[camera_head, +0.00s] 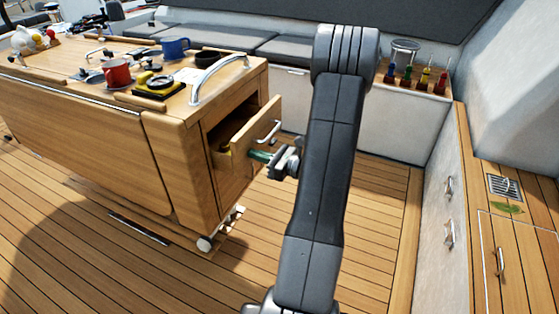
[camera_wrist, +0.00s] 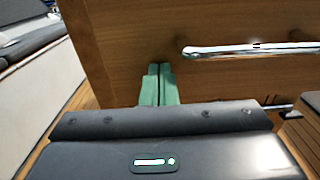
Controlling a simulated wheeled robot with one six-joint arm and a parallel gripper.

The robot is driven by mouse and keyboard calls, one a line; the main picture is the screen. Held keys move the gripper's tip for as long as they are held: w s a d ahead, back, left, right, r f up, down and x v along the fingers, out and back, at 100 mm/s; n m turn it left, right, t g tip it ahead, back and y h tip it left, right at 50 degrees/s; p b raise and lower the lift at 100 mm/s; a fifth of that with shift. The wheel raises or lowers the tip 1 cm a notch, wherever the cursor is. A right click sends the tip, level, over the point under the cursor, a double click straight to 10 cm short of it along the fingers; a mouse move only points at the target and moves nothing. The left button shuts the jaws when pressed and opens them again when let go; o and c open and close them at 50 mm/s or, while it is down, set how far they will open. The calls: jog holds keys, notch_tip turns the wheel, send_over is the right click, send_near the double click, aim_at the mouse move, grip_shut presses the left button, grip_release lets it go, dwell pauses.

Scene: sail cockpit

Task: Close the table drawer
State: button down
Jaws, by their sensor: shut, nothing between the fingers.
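The table drawer (camera_head: 257,136) sticks out of the end of the wooden table (camera_head: 182,158), part way open, in the head view. Something yellow lies inside it. The drawer has a chrome bar handle, clear in the wrist view (camera_wrist: 245,50). My gripper (camera_head: 257,155) is shut and empty, with its green fingertips at the drawer front. In the wrist view the closed fingers (camera_wrist: 158,84) meet or nearly meet the wooden front, left of and below the handle. I cannot tell for certain whether they touch it.
On the table top are a red mug (camera_head: 117,73), a blue mug (camera_head: 175,47), a yellow-black item (camera_head: 157,87) and a chrome grab rail (camera_head: 218,78). A bench with cushions (camera_head: 291,48) runs behind. Lockers (camera_head: 450,215) stand at right. Deck floor (camera_head: 375,215) is clear between.

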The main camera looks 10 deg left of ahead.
jog(key=x, duration=0.9)
jog(key=shift+f, duration=0.1)
jog(key=shift+a, duration=0.25)
jog(key=shift+w, duration=0.1)
jog(key=shift+r, duration=0.25)
jog(key=shift+d+f, duration=0.15)
jog(key=shift+d, duration=0.3)
jog(key=v, duration=1.3)
jog(key=shift+s, duration=0.25)
jog(key=shift+d, duration=0.1)
